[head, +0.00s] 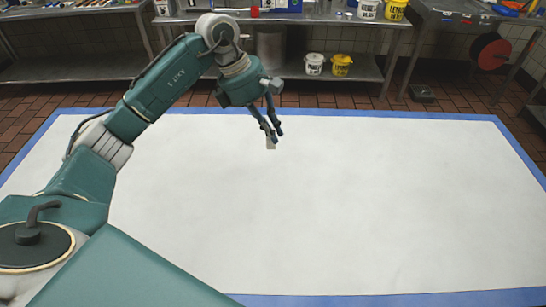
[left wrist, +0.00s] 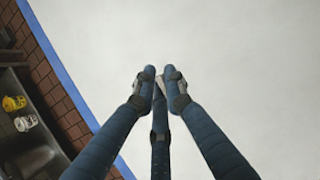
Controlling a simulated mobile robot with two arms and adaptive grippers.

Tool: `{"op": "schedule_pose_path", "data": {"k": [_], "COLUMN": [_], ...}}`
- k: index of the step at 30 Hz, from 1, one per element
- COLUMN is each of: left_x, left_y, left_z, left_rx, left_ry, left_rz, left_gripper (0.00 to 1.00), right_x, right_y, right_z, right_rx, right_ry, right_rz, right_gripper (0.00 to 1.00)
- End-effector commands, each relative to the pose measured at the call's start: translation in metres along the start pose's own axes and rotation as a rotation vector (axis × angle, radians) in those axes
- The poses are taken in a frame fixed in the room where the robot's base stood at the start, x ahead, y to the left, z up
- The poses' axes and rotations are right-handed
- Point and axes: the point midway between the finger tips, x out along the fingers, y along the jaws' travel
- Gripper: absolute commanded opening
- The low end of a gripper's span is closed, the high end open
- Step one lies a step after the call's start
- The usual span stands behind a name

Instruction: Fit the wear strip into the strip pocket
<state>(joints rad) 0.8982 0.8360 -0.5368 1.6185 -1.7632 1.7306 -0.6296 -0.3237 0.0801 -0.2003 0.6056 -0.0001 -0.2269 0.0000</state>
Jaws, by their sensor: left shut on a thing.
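My left gripper (head: 272,130) is shut on a small pale grey-beige piece, which looks like the wear strip (head: 271,145). The piece sticks out below the fingertips, above the far middle part of the white surface; the height of the gap is hard to tell. In the left wrist view the fingers of my left gripper (left wrist: 159,82) close together, with only a sliver of the piece showing between them. Most of the piece is hidden by the fingers. I see no strip pocket in either view. My right gripper is not in view.
The white surface (head: 350,200) with a blue border (head: 400,115) is bare and wide open. Steel benches (head: 300,20) stand beyond it, with a white bucket (head: 314,64) and a yellow bucket (head: 341,65) on a lower shelf. A red disc (head: 491,52) is at the far right.

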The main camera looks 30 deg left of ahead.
Motion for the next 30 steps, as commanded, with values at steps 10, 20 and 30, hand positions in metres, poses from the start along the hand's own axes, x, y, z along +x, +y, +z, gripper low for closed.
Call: {"op": "schedule_pose_path", "data": {"k": [10, 20, 30], "left_x": [0.057, 0.091, 0.100], "left_y": [0.000, 0.000, 0.001], "left_z": [-0.024, -0.038, -0.042], "left_rx": [0.000, -0.002, 0.001], "left_ry": [-0.001, -0.001, -0.001], "left_rz": [-0.001, -0.004, 0.001], "left_gripper": [0.00, 0.00, 0.00], "right_x": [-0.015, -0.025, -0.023], "right_y": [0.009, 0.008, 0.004], "right_z": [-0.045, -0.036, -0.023], "right_rx": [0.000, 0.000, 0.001], "right_ry": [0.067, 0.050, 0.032], "right_rz": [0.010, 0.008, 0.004], "right_gripper": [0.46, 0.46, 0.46]}}
